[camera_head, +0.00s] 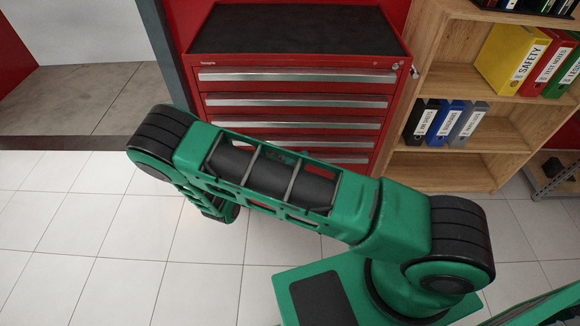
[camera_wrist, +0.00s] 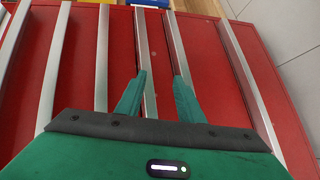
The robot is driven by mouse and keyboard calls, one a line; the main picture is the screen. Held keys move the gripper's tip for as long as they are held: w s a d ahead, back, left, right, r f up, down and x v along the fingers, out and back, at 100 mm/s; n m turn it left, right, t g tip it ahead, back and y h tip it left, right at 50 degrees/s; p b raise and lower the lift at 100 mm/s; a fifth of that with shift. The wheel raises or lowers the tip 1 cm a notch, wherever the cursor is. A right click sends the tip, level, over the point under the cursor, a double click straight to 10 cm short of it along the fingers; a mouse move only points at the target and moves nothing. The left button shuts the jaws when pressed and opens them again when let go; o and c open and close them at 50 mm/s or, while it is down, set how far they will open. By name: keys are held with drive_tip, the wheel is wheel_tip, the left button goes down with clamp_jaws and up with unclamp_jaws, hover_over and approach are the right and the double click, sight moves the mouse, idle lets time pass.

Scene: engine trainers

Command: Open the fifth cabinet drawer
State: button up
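The red drawer cabinet (camera_head: 300,88) stands upright at the back in the head view, with long silver handles. Its upper drawers look closed. A fifth handle strip from the top (camera_head: 350,160) shows partly, just above my arm, which hides the lower front. In the wrist view the cabinet front (camera_wrist: 212,75) appears turned, with handles running up and down the picture. My gripper (camera_wrist: 162,78) is open and empty, close to the front. One handle (camera_wrist: 147,60) shows between its fingers, and another (camera_wrist: 177,50) runs behind the right finger. Contact cannot be told.
A wooden shelf (camera_head: 445,170) with binders stands right of the cabinet. A dark grey post (camera_head: 172,55) is on its left. White floor tiles (camera_head: 60,215) are clear at the left. A low metal rack (camera_head: 556,180) sits at the far right.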

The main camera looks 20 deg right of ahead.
drive_tip(key=s+a+f+n+t+y, duration=0.2)
drive_tip(key=a+f+n+t, duration=0.45)
drive_tip(key=f, duration=0.25)
drive_tip(key=w+d+t, duration=0.1)
drive_tip(key=w+d, duration=0.5)
drive_tip(key=w, duration=0.2)
drive_tip(key=shift+w+d+f, duration=0.2)
drive_tip(key=shift+f, duration=0.1)
drive_tip(key=shift+m, duration=0.25)
drive_tip(key=c, duration=0.9)
drive_tip(key=shift+a, duration=0.1)
clamp_jaws()
